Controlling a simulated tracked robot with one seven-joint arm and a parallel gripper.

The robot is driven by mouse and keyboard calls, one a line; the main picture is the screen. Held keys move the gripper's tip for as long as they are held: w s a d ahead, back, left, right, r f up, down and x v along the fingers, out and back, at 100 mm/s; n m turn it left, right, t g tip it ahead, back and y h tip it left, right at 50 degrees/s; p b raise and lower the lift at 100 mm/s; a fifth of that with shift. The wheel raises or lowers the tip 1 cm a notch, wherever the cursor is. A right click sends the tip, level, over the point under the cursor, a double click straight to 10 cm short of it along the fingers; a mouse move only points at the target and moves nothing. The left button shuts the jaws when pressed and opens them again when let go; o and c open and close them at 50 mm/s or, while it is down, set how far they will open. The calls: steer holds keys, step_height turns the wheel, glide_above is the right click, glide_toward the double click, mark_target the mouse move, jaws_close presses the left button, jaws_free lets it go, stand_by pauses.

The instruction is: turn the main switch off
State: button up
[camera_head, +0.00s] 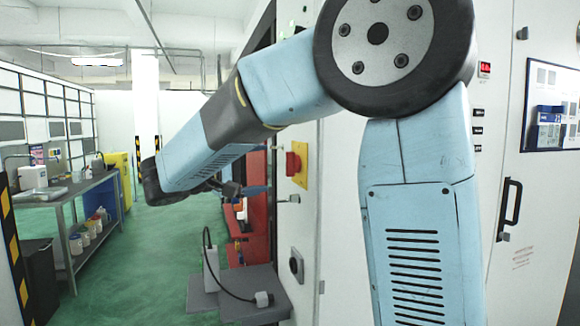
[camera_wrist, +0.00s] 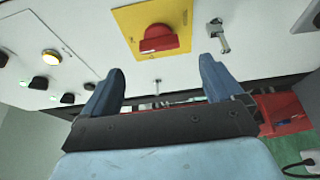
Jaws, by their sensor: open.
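The main switch is a red knob (camera_wrist: 158,38) on a yellow plate (camera_wrist: 178,14), fixed to a pale cabinet face. In the head view, the red knob (camera_head: 292,163) shows from the side on its yellow plate (camera_head: 301,178). In the wrist view, my gripper (camera_wrist: 163,70) is open with its two blue fingers spread and nothing between them. The knob lies beyond the fingertips, roughly centred between them and apart from them. In the head view my gripper (camera_head: 246,190) is partly hidden by my arm, just left of and below the knob.
A metal latch (camera_wrist: 217,35) sits beside the yellow plate, close to one fingertip. A lit yellow lamp (camera_wrist: 50,57) and several black knobs are on the panel at left. A grey ledge (camera_head: 238,290) with a cable stands below.

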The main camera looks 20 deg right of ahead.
mark_target(292, 164)
steer(key=x, duration=0.8)
steer(key=shift+d, duration=0.25)
steer(key=shift+w, duration=0.1)
steer(key=shift+c, duration=0.4)
